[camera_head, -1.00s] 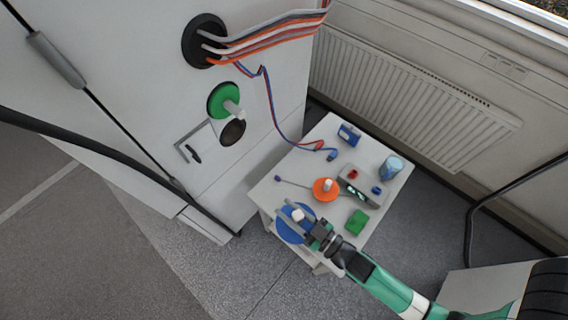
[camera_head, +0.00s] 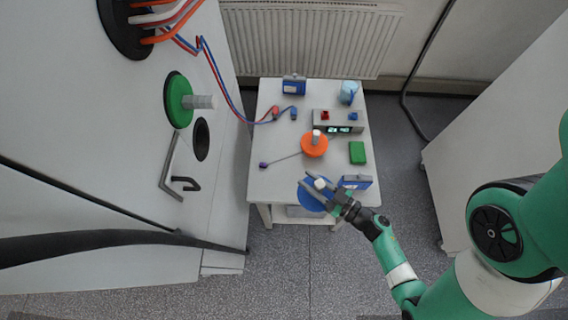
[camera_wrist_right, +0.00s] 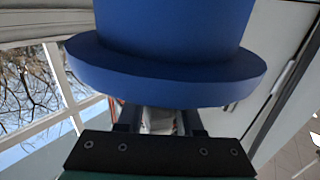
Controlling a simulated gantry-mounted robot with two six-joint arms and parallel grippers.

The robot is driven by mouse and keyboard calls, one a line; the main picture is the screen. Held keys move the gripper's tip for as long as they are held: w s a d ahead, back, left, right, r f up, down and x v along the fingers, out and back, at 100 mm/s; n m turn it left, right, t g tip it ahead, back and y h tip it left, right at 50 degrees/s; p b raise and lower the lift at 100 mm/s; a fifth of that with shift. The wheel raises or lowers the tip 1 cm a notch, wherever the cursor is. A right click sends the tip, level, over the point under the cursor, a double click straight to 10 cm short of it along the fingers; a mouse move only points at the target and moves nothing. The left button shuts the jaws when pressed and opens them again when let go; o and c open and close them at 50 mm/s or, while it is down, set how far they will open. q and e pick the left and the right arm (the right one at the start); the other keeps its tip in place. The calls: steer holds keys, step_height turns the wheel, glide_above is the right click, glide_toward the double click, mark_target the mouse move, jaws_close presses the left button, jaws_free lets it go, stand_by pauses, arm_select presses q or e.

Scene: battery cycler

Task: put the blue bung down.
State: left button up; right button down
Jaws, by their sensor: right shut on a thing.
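The blue bung (camera_head: 310,199) is a blue disc with a pale handle. In the head view it is at the front edge of the small white table (camera_head: 284,180). My right gripper (camera_head: 321,185) is shut on its handle. In the wrist view the bung's wide flange and plug (camera_wrist_right: 165,75) fill the upper middle, beyond the fingers. I cannot tell whether the bung touches the table top. My left gripper is not in view.
An orange bung (camera_head: 314,148), a green block (camera_head: 357,153), a grey box with a display (camera_head: 338,122), a blue cup (camera_head: 348,92) and blue packs (camera_head: 356,182) stand on the table. The cabinet (camera_head: 120,110) at left has a green bung (camera_head: 178,100) and an open hole (camera_head: 201,140).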

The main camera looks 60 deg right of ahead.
steer(key=s+d+f+m+g+h+b, duration=0.1)
steer(key=s+d+f+m+h+b, duration=0.1)
steer(key=s+d+f+m+h, duration=0.3)
arm_select(q)
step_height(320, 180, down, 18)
steer(key=b, duration=1.5)
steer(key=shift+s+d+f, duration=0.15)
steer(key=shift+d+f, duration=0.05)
arm_select(e)
steer(key=w+d+f+n+y, duration=0.1)
steer(key=w+d+f+n, duration=0.1)
steer(key=w+f, duration=0.8)
steer(key=f+x, duration=0.1)
steer(key=x, duration=0.4)
steer(key=shift+a, duration=0.35)
steer(key=shift+w, duration=0.2)
steer(key=shift+f, duration=0.15)
steer(key=c, duration=0.6)
jaws_free()
steer(key=shift+f, duration=0.1)
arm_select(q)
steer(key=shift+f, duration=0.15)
arm_select(e)
steer(key=shift+o, duration=0.2)
